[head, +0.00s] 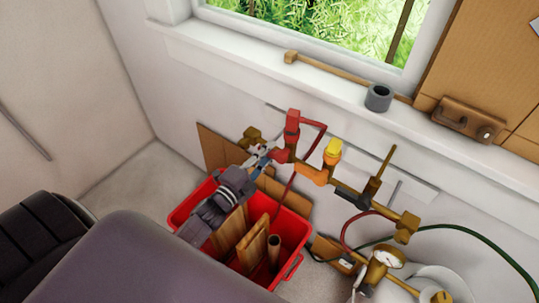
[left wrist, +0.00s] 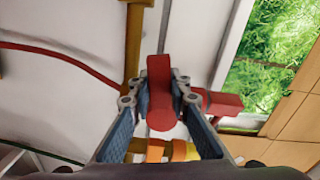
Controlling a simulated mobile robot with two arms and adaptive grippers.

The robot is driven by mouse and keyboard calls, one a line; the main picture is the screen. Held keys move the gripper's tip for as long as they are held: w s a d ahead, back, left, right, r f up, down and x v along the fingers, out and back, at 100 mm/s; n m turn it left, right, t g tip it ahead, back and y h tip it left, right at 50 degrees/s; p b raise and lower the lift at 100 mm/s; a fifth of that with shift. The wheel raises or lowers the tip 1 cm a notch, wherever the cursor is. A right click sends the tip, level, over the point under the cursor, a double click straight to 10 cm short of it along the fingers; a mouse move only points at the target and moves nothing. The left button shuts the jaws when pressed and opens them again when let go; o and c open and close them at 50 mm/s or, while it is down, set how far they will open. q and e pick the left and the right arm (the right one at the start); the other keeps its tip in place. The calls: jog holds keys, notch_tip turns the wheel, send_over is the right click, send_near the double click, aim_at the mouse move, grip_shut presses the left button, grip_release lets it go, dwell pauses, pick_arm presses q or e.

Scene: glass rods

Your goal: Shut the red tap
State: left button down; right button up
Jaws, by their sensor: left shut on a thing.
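The red tap (head: 291,126) sits on the brass pipework along the wall, left of the yellow-and-orange tap (head: 332,152). Its red part stands upright in the head view. My left gripper (head: 264,156) reaches up to it from the lower left. In the left wrist view a red piece of the tap (left wrist: 160,90) lies between the fingers of my left gripper (left wrist: 158,84), which is shut on it. Another red part (left wrist: 218,103) shows to the right of the fingers. My right gripper is in neither view.
A red crate (head: 292,262) with wooden pieces stands on the floor below my left arm. A pressure gauge (head: 388,257) and a green hose (head: 470,228) are at the lower right. A grey cup (head: 378,97) stands on the windowsill (head: 230,52).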

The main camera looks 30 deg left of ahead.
pick_arm(q)
jog(key=shift+r+m, duration=0.35)
jog(key=shift+m, duration=0.75)
jog(key=c, duration=1.8)
grip_release()
jog(key=shift+r, duration=0.1)
jog(key=shift+o, duration=0.2)
jog(key=shift+s, duration=0.25)
jog(key=s+a, duration=0.1)
jog(key=s, duration=1)
jog(key=shift+s+a, duration=0.25)
jog(key=shift+a, duration=0.1)
